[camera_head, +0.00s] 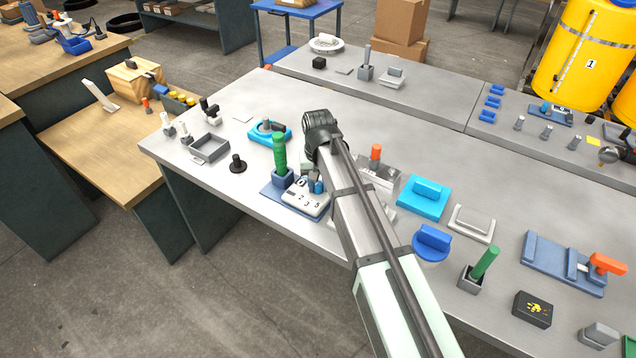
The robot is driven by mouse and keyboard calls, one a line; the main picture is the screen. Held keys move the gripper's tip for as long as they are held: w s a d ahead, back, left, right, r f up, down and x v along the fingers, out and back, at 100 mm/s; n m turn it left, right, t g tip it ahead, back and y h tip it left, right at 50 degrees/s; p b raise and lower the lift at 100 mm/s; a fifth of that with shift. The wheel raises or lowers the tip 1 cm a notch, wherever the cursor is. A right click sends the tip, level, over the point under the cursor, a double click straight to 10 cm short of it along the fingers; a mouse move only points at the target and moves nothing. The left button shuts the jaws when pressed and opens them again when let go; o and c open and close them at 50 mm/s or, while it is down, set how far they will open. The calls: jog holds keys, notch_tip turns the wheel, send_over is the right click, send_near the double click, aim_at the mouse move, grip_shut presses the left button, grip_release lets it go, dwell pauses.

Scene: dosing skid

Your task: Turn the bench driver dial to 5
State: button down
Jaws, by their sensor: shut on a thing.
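The bench driver (279,155) has a green handle and stands upright in a blue holder on a blue base plate. Next to it on the same base is a white dial block (307,203) with black numerals; a 2, a 3 and a 5 seem to show along its front. My gripper (315,185) reaches down over this block, its fingertips shut at the small dial knob on top. The fingers and wrist hide most of the knob, so its pointer and setting cannot be read.
A blue ring-shaped fixture (269,133) stands behind the driver, and a black knob (237,163) to the left. The bench's front edge is close to the dial block.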

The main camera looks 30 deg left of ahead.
aim_at(318, 183)
jog(key=n, duration=0.5)
jog(key=shift+n, duration=0.3)
jog(key=n, duration=0.5)
dwell(0.4)
jog(key=c, duration=0.8)
grip_release()
notch_tip(318, 183, up, 14)
jog(key=shift+f, duration=0.1)
dwell(0.5)
